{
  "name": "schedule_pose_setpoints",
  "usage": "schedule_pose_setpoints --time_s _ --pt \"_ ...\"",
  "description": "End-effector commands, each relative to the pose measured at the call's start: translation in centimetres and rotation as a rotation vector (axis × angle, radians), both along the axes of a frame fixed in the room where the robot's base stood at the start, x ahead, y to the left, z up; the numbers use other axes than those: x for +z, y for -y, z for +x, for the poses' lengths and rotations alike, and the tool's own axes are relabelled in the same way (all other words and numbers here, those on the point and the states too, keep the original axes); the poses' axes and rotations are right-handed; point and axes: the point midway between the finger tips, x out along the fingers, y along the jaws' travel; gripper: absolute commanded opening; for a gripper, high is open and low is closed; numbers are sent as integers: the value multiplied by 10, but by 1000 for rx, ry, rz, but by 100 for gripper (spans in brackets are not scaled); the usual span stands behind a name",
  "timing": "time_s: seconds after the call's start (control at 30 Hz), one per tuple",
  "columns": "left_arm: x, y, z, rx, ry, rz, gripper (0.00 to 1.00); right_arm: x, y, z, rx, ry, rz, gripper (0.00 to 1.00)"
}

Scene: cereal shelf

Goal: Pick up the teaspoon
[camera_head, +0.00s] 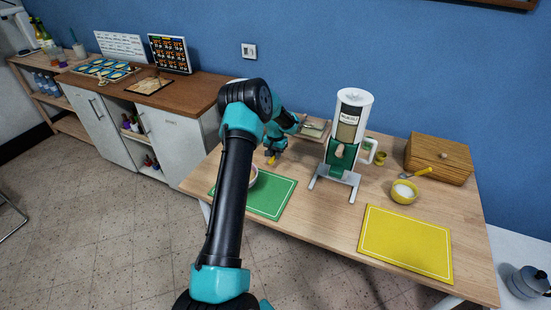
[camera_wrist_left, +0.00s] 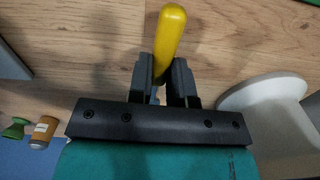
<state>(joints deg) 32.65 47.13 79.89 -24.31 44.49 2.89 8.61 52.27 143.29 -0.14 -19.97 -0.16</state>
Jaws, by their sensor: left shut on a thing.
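My left gripper (camera_head: 274,150) is over the left back part of the wooden table, above the green mat. It is shut on a teaspoon with a yellow handle (camera_head: 271,160). In the left wrist view the yellow handle (camera_wrist_left: 170,42) sticks out between the dark fingers of my left gripper (camera_wrist_left: 166,78). The spoon's other end is hidden by the gripper. Another yellow-handled spoon (camera_head: 419,172) lies by a yellow bowl (camera_head: 405,191) with white contents. My right gripper is out of view.
A cereal dispenser (camera_head: 346,135) stands mid-table, with a wooden box (camera_head: 440,158) to its right. A green mat (camera_head: 274,203) holds a bowl (camera_head: 253,178) partly hidden by my arm. A yellow mat (camera_head: 405,243) lies empty at front right. A white round object (camera_wrist_left: 270,105) is beside the fingers.

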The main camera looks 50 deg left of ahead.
Motion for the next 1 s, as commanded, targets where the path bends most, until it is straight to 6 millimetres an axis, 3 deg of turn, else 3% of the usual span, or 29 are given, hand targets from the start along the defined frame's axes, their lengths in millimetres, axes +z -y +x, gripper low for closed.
schedule_pose_setpoints --time_s 0.03,0.27,0.7,1.0 --pt "9 0 1 0 3 1 0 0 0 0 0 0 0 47" --pt "10 22 -19 -2 -2 -2 0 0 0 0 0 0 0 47" --pt "18 86 -76 -4 -2 -1 0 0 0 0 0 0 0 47" --pt "21 115 -102 -2 -1 1 0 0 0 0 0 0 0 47"
